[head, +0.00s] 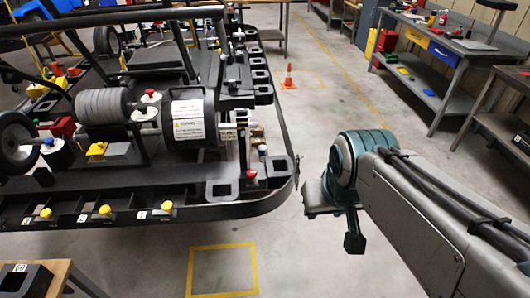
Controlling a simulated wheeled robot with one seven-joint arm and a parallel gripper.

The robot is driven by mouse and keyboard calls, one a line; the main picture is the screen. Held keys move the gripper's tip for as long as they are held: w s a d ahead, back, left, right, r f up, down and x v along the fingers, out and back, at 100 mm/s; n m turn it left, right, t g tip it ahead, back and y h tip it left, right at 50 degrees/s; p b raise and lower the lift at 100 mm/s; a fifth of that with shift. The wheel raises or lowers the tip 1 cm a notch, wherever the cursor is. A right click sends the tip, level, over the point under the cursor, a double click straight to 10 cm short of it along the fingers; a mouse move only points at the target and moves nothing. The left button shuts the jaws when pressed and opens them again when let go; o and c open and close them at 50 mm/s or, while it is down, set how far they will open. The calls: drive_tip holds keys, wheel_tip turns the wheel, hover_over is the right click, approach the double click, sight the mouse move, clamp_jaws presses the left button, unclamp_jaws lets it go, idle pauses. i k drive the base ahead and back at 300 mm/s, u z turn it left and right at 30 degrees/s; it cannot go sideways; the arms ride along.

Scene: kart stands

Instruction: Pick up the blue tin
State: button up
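I cannot make out a clear blue tin in the head view. A dark finger-like part points down; whether the gripper is open is not clear. I see nothing held in it.
The large black kart frame (222,208) fills the left. An orange cone (288,78) stands beyond its right side. A workbench (448,48) with coloured drawers is at the upper right. A table corner (62,272) is at the lower left. The middle floor is clear.

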sight(263, 148)
drive_tip(key=z, duration=0.65)
drive_tip(key=i, duration=0.7)
drive_tip(key=z, duration=0.95)
drive_tip(key=i, duration=0.85)
drive_tip(key=u, duration=0.35)
drive_tip(key=i, duration=0.85)
drive_tip(key=u, duration=1.2)
drive_tip(key=i, duration=0.3)
drive_tip(key=u, duration=0.25)
